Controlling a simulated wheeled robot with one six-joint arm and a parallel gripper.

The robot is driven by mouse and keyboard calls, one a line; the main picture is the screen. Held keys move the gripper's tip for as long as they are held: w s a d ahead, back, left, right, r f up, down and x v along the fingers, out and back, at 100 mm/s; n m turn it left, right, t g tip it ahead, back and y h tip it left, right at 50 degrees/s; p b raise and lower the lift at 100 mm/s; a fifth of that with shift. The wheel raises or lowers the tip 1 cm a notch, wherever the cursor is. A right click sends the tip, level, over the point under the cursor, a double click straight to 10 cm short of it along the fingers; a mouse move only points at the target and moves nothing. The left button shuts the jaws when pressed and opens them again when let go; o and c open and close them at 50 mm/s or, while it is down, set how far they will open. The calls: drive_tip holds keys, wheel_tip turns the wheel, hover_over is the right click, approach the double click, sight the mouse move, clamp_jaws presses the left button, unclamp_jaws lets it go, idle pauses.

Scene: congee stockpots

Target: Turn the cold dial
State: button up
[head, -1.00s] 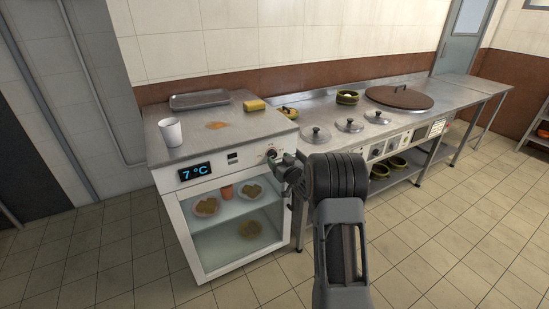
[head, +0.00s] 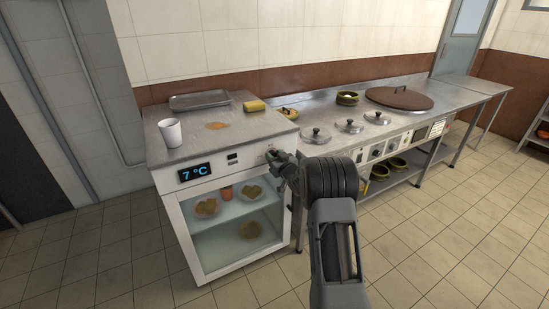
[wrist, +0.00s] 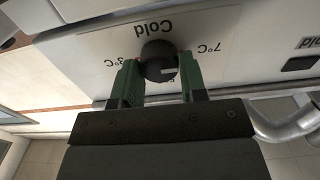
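The cold dial (wrist: 158,60) is a dark round knob on the white front panel, upside down in the wrist view. "Cold" is printed beside it, with 7°C on the right and another temperature, partly covered, on the left. Its pale mark points towards the 7°C side. My gripper (wrist: 159,72) has its two green fingers on either side of the dial, seemingly against it, with no clear gap. In the head view my gripper (head: 275,156) is at the upper right of the cabinet front (head: 213,181) and mostly hides the dial. The blue display (head: 194,172) reads 7 °C.
A white cup (head: 170,133), a metal tray (head: 200,101) and a yellow sponge-like block (head: 255,106) sit on the cabinet top. Plates of food stand behind the glass (head: 237,239). A steel counter (head: 424,118) with lidded pots adjoins on the right.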

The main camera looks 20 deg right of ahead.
drive_tip(key=c, duration=0.4)
drive_tip(key=shift+m, duration=0.3)
drive_tip(key=m+p, duration=0.1)
drive_tip(key=m, duration=0.2)
drive_tip(key=shift+d+m, duration=0.1)
drive_tip(key=shift+m, duration=0.3)
drive_tip(key=m+p, duration=0.1)
drive_tip(key=m, duration=0.2)
drive_tip(key=shift+m, duration=0.3)
drive_tip(key=m+p, duration=0.2)
drive_tip(key=m, duration=0.3)
drive_tip(key=shift+d, duration=0.1)
drive_tip(key=shift+f+m+p, duration=0.2)
drive_tip(key=shift+m+p, duration=0.4)
drive_tip(key=shift+m, duration=1.8)
